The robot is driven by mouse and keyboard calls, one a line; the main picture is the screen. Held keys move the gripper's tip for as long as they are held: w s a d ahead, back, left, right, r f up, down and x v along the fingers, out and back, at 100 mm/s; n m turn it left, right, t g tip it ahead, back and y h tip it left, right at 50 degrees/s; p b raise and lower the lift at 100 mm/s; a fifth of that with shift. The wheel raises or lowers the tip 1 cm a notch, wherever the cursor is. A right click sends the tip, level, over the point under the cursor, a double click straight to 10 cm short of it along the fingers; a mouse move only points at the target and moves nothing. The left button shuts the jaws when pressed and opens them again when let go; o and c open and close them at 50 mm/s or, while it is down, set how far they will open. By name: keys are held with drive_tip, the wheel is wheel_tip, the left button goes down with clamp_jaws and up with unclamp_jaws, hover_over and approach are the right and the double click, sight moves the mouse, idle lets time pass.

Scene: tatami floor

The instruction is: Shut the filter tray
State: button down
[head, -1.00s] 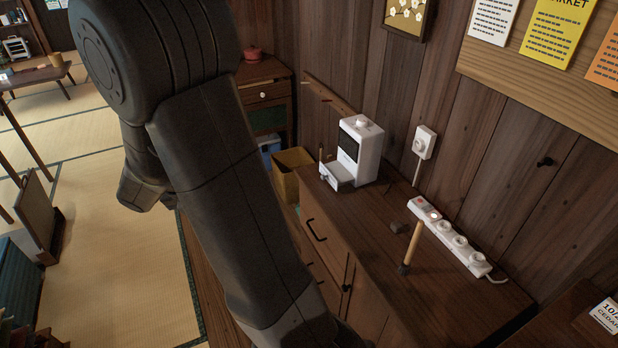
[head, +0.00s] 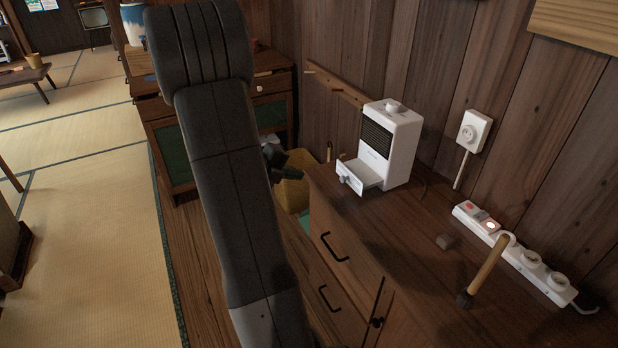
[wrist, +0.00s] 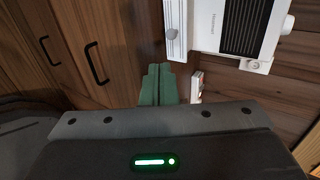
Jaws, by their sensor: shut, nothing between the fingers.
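The filter tray (head: 362,174) is a shallow white drawer with a small knob. It sticks out of the bottom of a white boxy unit (head: 400,150) with a dark grille, standing on the wooden cabinet. In the wrist view, the tray's front panel and knob (wrist: 172,34) show at the top, just ahead and right of my gripper (wrist: 158,68). The unit's body (wrist: 235,28) lies farther right. My gripper's green fingers are together and empty. In the head view, my gripper (head: 290,172) is partly hidden by my arm, left of the tray and apart from it.
A white power strip (head: 520,255) lies along the wall. A yellow bin (head: 293,193) stands beyond the cabinet. Cabinet drawer handles (wrist: 95,62) project below.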

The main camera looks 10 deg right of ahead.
sight(348, 172)
drive_tip(key=b+x, duration=0.1)
drive_tip(key=x, duration=0.3)
drive_tip(key=b+x, duration=0.1)
drive_tip(key=x, duration=0.3)
drive_tip(key=r+x, duration=0.1)
drive_tip(key=x, duration=0.3)
drive_tip(key=shift+w+d+b, duration=0.2)
drive_tip(key=shift+d+b, duration=0.2)
drive_tip(key=shift+d, duration=0.1)
drive_tip(key=shift+w+d, duration=0.15)
drive_tip(key=shift+d, duration=0.2)
drive_tip(key=w+d, duration=0.1)
drive_tip(key=d, duration=0.1)
drive_tip(key=w+d+p, duration=0.1)
drive_tip(key=d, duration=0.2)
drive_tip(key=w+d+p, duration=0.1)
drive_tip(key=d, duration=0.1)
drive_tip(key=shift+d, duration=0.4)
drive_tip(key=a+p, duration=0.1)
drive_tip(key=s+a, duration=0.1)
drive_tip(key=a, duration=0.1)
drive_tip(key=a+r+p, duration=0.1)
drive_tip(key=shift+s+a+p, duration=0.3)
drive_tip(key=shift+a, duration=0.05)
drive_tip(key=p+v, duration=0.1)
drive_tip(key=v, duration=0.8)
